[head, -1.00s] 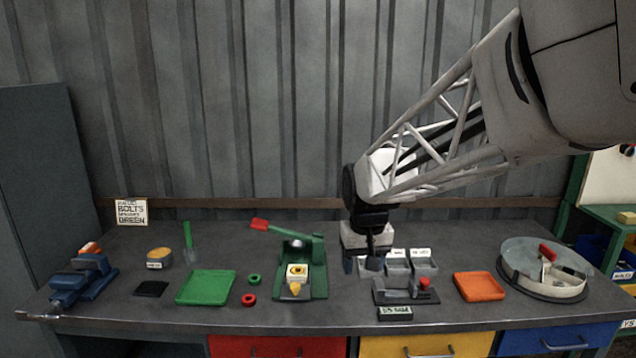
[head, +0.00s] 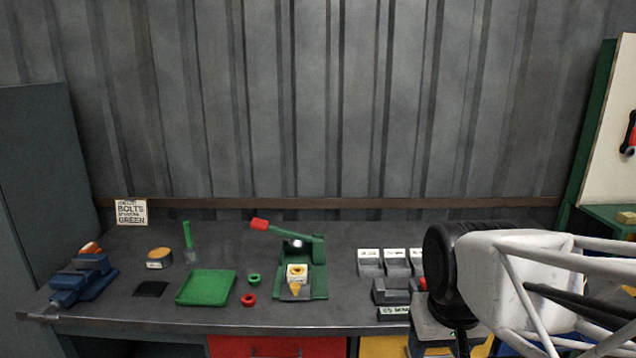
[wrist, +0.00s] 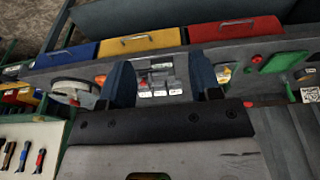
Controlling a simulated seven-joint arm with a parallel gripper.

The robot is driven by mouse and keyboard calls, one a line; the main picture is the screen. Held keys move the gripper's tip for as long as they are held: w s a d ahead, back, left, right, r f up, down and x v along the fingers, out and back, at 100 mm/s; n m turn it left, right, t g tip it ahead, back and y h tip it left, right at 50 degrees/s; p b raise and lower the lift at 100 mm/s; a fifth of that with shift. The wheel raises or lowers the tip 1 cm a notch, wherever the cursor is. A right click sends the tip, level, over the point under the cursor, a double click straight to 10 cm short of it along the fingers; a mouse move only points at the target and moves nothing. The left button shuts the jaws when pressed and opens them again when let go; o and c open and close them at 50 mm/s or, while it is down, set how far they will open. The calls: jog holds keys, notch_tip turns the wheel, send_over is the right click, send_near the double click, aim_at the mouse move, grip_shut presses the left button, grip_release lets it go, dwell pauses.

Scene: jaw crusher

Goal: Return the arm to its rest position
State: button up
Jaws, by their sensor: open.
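My gripper (wrist: 160,68) shows in the wrist view with its two dark blue fingers well apart. Nothing is held between them; the labelled grey bins on the bench show in the gap, farther off. In the head view my arm is folded low at the right, in front of the bench's right part. The gripper's fingers cannot be made out there, as the frame's bottom edge and my own wrist cut them off.
The workbench (head: 340,235) carries a blue vise (head: 82,280), a green tray (head: 206,287), a green press (head: 313,265) with a red-tipped lever, green (head: 254,280) and red (head: 249,300) rings and grey bins (head: 396,266). My arm hides the bench's right end.

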jog(key=shift+s+d+f, duration=0.15)
jog(key=shift+s+f, duration=0.05)
jog(key=shift+s, duration=0.55)
jog(key=shift+s+d+f, duration=0.15)
jog(key=shift+s+f, duration=0.1)
jog(key=shift+s, duration=0.45)
jog(key=shift+s+d+f, duration=0.15)
jog(key=shift+s+f, duration=0.05)
jog(key=shift+s, duration=0.55)
